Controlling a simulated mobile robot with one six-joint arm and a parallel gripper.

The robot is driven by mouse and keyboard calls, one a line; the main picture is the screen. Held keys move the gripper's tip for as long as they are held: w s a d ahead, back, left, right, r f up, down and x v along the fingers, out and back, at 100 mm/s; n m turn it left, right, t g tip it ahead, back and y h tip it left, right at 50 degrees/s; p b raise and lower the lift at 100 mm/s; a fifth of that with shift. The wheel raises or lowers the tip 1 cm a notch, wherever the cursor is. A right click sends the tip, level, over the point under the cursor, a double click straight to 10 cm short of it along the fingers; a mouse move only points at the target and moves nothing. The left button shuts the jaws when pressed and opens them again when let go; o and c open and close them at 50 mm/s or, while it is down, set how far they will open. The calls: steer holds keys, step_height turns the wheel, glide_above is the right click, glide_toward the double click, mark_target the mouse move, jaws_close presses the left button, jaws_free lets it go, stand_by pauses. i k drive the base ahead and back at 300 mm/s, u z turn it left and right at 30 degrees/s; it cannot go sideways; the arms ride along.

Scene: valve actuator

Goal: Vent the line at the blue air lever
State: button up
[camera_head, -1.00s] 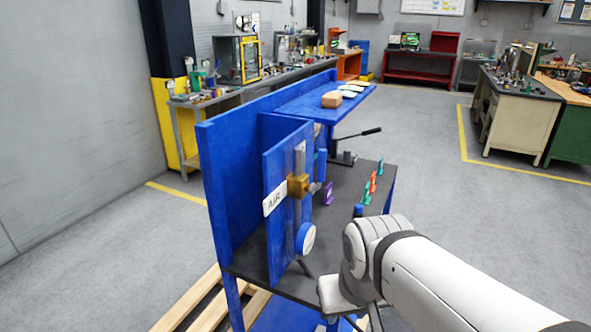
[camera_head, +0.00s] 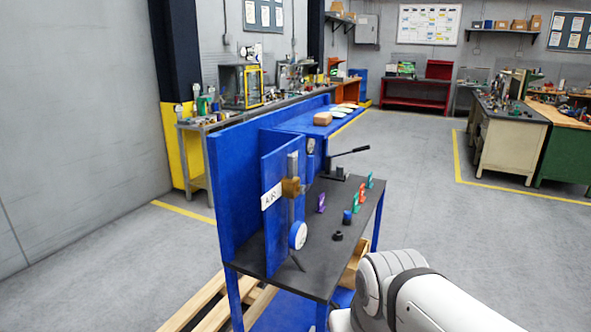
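The white AIR label (camera_head: 271,196) is on an upright blue panel (camera_head: 277,230) at the left end of the bench. Beside it a brass valve body (camera_head: 292,187) sits on a grey vertical pipe (camera_head: 293,165). A narrow blue upright piece, apparently the air lever (camera_head: 310,163), shows just right of the pipe; its exact angle is hard to tell. A round white-faced gauge (camera_head: 298,235) is at the pipe's lower end. My white arm enters at the lower right, apart from the panel. My gripper is out of the picture.
The dark bench top (camera_head: 335,215) holds several coloured tags (camera_head: 361,195), a small dark blue cylinder (camera_head: 347,217), a black fitting (camera_head: 337,236) and a black-handled lever (camera_head: 350,151). A blue shelf (camera_head: 300,122) is behind. Wooden pallet slats (camera_head: 205,297) lie below left. Floor to the right is clear.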

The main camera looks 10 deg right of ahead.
mark_target(310, 158)
steer(key=z, duration=0.1)
steer(key=i, duration=0.9)
steer(key=u, duration=0.1)
